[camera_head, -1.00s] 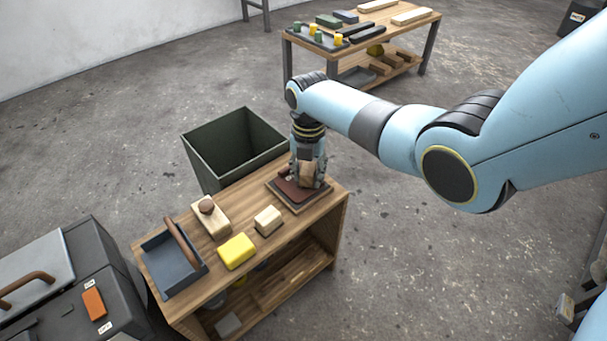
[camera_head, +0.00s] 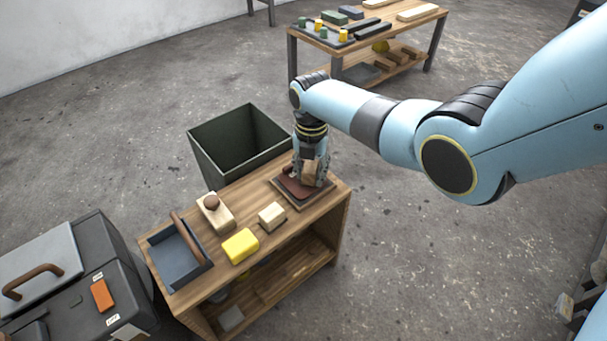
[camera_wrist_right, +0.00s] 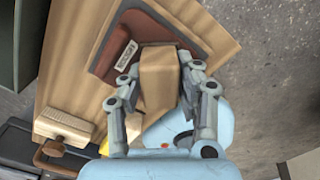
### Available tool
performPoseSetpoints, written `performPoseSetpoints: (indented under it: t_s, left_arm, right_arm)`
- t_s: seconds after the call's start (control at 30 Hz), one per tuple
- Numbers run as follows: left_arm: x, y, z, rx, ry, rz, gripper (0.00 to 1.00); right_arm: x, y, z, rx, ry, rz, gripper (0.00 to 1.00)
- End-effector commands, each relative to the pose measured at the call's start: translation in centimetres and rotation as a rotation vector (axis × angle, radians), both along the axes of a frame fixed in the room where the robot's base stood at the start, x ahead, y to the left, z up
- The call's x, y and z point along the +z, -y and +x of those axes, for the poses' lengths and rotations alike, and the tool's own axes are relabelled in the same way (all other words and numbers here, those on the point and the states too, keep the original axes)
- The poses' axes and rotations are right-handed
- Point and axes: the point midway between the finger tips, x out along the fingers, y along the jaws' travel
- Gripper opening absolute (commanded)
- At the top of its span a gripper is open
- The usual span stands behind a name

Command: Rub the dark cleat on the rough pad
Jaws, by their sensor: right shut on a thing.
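The dark cleat, a brown wooden block (camera_head: 312,172), is held between the fingers of my right gripper (camera_head: 312,179) at the far right end of the workbench. In the right wrist view the cleat (camera_wrist_right: 158,82) is gripped from both sides by the right gripper (camera_wrist_right: 161,76). The rough pad (camera_head: 289,186) is a reddish-brown sheet on a board, and it also shows in the right wrist view (camera_wrist_right: 150,27) with a small label. The cleat's end is over the pad and appears to touch it; the contact is hidden. My left gripper is not in view.
On the bench (camera_head: 262,192) are a pale block (camera_head: 271,216), a yellow block (camera_head: 240,245), a wooden block with a round knob (camera_head: 215,213) and a blue-grey tray (camera_head: 178,262). A dark open bin (camera_head: 212,165) stands behind. A second table (camera_head: 340,55) is at the back.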

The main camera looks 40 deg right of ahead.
Motion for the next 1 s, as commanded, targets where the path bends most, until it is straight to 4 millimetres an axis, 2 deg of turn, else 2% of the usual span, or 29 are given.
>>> performPoseSetpoints:
  t_s: [0.1,0.23,0.67,0.83,1.0]
  left_arm:
    - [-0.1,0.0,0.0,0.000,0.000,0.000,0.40]
    - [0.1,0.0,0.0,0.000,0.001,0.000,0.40]
    - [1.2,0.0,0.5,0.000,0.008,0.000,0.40]
    - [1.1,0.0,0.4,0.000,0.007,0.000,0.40]
    - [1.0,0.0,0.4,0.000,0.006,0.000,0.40]
  right_arm:
    - [-0.2,0.5,-0.1,0.000,-0.004,-0.001,0.07]
    - [-0.1,0.1,-0.2,0.001,-0.004,0.000,0.07]
    - [0.1,-3.1,-0.4,0.000,-0.003,0.001,0.07]
    - [0.0,-2.7,-0.3,0.000,-0.003,0.000,0.07]
    - [-0.1,-1.3,-0.2,0.000,-0.002,-0.002,0.07]
